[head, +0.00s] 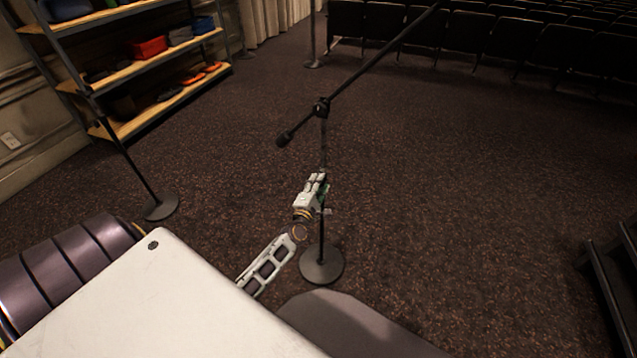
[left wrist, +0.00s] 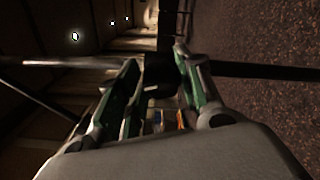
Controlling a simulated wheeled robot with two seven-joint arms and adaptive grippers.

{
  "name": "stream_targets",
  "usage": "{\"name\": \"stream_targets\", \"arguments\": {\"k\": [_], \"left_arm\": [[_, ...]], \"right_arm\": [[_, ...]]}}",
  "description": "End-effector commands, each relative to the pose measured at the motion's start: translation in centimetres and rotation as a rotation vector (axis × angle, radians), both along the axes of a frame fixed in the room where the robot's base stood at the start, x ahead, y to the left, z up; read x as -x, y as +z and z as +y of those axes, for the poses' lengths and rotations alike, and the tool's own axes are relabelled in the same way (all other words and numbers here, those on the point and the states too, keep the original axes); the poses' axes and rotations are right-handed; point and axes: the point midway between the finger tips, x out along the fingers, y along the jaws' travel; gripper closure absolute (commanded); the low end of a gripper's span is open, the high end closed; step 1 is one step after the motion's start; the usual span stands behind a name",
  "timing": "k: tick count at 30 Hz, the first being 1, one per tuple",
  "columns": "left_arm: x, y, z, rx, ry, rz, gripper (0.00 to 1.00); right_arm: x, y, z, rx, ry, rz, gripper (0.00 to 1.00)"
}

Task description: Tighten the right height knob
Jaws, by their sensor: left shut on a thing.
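The right microphone stand stands upright on the carpet, with a round dark base (head: 321,266) and a long slanted boom (head: 375,62) above. My left gripper (head: 320,184) is at its pole, below the boom clamp (head: 321,107). In the left wrist view the two green-and-grey fingers of the left gripper (left wrist: 156,62) lie on either side of a dark height knob (left wrist: 158,74) on the pole (left wrist: 265,71). The gripper is shut on this knob, which it hides in the head view. My right gripper is out of view.
Another stand (head: 161,206) is at the left, near a shelf unit (head: 150,70) with bins. A further stand base (head: 313,63) is at the back, before rows of dark seats (head: 450,38). Dark framework (head: 610,270) is at the right edge.

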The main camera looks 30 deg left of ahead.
Motion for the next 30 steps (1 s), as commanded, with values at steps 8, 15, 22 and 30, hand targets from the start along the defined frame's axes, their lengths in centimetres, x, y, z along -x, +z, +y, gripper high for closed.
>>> {"name": "stream_targets", "arguments": {"k": [8, 15, 22, 30], "left_arm": [[0.0, 0.0, -0.1, -0.168, -0.002, 0.045, 0.88], [0.0, -0.2, -0.1, -0.294, -0.002, 0.077, 0.88], [0.0, -0.3, -0.1, -0.344, -0.003, 0.089, 0.88], [0.0, -0.3, -0.1, -0.350, -0.003, 0.090, 0.88]], "right_arm": [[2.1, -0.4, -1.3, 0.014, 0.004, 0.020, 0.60], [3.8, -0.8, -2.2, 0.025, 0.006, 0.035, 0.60], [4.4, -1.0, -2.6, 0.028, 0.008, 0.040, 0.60], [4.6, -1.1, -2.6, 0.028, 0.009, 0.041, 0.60]]}}
